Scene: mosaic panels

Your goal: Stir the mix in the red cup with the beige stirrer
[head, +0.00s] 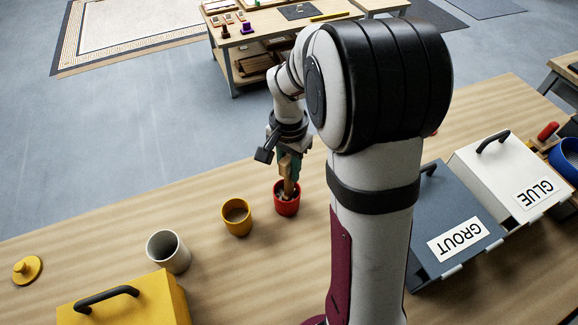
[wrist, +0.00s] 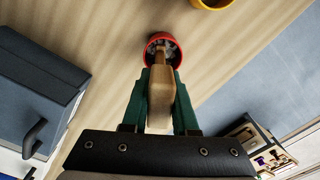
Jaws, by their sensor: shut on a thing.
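The red cup (head: 287,205) stands upright on the wooden table, right of the yellow cup; in the wrist view its red rim (wrist: 151,38) shows at top centre with a greyish mix inside. My gripper (head: 285,168) is above the cup. In the wrist view its green fingers (wrist: 162,85) are shut on the beige stirrer (wrist: 160,85), one on each side. The stirrer (head: 289,187) points down, with its lower end inside the red cup. How deep its tip sits in the mix is hidden.
A yellow cup (head: 237,217) and a white cup (head: 168,252) stand left of the red cup. A yellow box (head: 135,303) and yellow lid (head: 27,269) are at the left front. Grey GROUT (head: 440,215) and white GLUE (head: 510,165) boxes stand right of my arm.

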